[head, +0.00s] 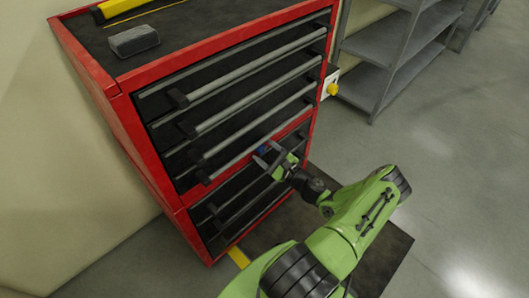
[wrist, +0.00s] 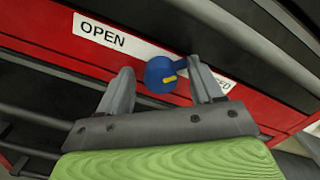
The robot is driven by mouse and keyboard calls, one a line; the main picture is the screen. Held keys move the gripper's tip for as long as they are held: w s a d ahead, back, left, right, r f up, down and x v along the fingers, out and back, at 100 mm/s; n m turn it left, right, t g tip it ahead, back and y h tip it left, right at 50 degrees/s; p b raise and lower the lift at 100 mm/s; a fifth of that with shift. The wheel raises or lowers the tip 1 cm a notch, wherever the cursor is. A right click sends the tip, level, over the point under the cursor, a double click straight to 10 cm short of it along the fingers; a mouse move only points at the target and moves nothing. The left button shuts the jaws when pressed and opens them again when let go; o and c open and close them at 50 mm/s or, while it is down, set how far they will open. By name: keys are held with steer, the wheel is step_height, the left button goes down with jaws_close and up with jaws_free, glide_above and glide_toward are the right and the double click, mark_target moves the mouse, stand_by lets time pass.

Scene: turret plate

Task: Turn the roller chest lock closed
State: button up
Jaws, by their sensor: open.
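The red roller chest (head: 117,107) with black drawers stands at the left centre of the head view. In the wrist view the pointer points right and slightly up, toward a label partly hidden by a finger, ending in "ED". An "OPEN" label (wrist: 103,35) is to the knob's left. My gripper (wrist: 158,82) is open, with one finger on each side of the knob. The right finger is close to the knob; I cannot tell whether it touches.
Long grey drawer handles (head: 255,95) stick out above and below the lock strip. A grey block (head: 134,40) lies on top. Grey shelves (head: 391,50) stand at the back right; floor right of my arm is clear.

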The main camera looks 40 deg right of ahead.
steer(key=s+p, duration=0.2)
steer(key=s, duration=1.3)
steer(key=shift+s+d, duration=0.15)
steer(key=shift+s, duration=0.25)
